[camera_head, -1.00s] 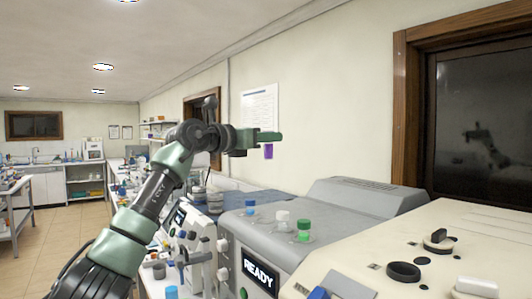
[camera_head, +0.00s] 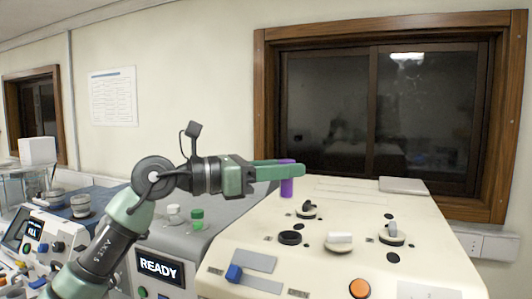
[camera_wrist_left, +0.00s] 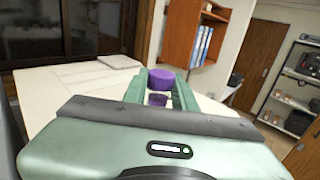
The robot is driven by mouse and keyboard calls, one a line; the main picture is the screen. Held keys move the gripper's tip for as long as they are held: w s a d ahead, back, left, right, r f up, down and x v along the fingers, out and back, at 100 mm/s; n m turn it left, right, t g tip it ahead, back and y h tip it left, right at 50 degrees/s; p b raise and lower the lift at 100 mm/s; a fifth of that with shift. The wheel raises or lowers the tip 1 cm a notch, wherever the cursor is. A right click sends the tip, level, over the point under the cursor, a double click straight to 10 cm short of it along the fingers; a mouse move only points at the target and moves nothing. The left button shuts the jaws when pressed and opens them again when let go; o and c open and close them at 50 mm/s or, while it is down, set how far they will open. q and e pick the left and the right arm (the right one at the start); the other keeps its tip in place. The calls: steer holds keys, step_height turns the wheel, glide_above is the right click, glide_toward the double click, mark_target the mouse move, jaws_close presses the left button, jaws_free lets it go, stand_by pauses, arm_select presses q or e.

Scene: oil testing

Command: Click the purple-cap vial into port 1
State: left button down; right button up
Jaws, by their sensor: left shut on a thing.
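My left gripper (camera_head: 290,171) is shut on the purple-cap vial (camera_head: 287,187). It holds the vial roughly upright, and in the head view the vial appears over the back left part of the cream machine (camera_head: 340,275). The left wrist view shows the purple cap (camera_wrist_left: 161,78) between the two green fingers. A black ring (camera_head: 289,238) and several small dark holes are on the machine's top. Their labels are too small to read, so I cannot tell which is port 1. The vial's height above the surface is unclear. My right gripper is out of view.

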mark_target(283, 192)
arm_select(q)
steer(key=shift+s+d, duration=0.25)
steer(key=shift+s, duration=0.1)
steer(key=shift+d+f, duration=0.15)
steer(key=shift+f, duration=0.05)
steer(key=shift+w+d+f+b, duration=0.1)
steer(key=shift+f+b, duration=0.55)
steer(key=shift+f, duration=0.15)
step_height(283, 192, down, 2)
steer(key=shift+f+b, duration=0.15)
steer(key=shift+b, duration=0.7)
steer(key=shift+f+b, duration=0.55)
steer(key=shift+f, duration=0.3)
steer(key=shift+f, duration=0.25)
